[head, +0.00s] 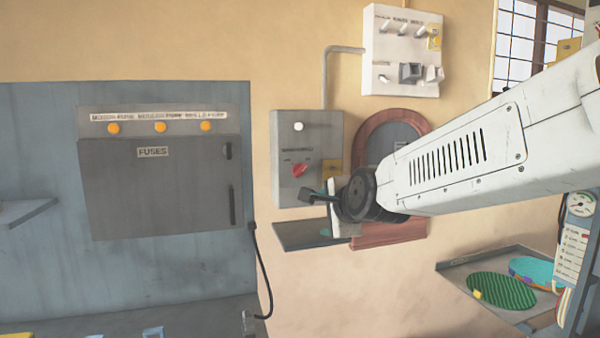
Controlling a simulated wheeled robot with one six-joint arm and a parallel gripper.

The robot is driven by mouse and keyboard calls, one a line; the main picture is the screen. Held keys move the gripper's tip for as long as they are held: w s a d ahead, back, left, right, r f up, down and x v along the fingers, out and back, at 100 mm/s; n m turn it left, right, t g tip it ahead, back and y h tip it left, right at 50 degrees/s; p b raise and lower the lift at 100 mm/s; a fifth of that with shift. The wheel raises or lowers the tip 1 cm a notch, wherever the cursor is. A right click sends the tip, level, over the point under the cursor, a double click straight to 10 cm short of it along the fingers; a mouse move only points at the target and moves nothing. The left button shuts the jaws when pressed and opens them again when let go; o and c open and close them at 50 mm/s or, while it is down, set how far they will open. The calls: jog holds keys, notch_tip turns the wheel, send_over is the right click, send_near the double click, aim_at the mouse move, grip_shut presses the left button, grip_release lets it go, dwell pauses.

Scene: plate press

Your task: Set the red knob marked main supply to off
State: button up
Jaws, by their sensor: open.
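The red knob (300,170) sits on the front of a grey wall box (283,137), below a white round button or lamp. The knob looks turned slantwise. Small marks lie above it, too small to read, so I cannot tell its setting. My gripper (313,197) is open, just below and to the right of the knob in the picture. It looks apart from the knob and holds nothing that I can see. My gripper hides the lower right part of the box.
A small shelf (300,236) juts out below the box. A white switch panel (402,75) hangs above right, and a grey fuse cabinet (160,190) stands left. A tray (450,268) with colourful plates is at lower right. A yellow tag is beside the knob.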

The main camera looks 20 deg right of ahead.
aim_at(300, 170)
jog(key=w+r+m+t, duration=0.1)
jog(key=w+r+m, duration=0.1)
jog(key=w, duration=0.3)
jog(key=w+r+m+t, duration=0.1)
jog(key=w+m+t, duration=0.1)
jog(key=w+m, duration=0.2)
jog(key=w+r+m+t, duration=0.2)
jog(key=w, duration=0.5)
jog(key=shift+w+a+r+m+h, duration=0.3)
jog(key=shift+w+r+m, duration=0.05)
jog(key=shift+w+m, duration=0.05)
jog(key=c, duration=1)
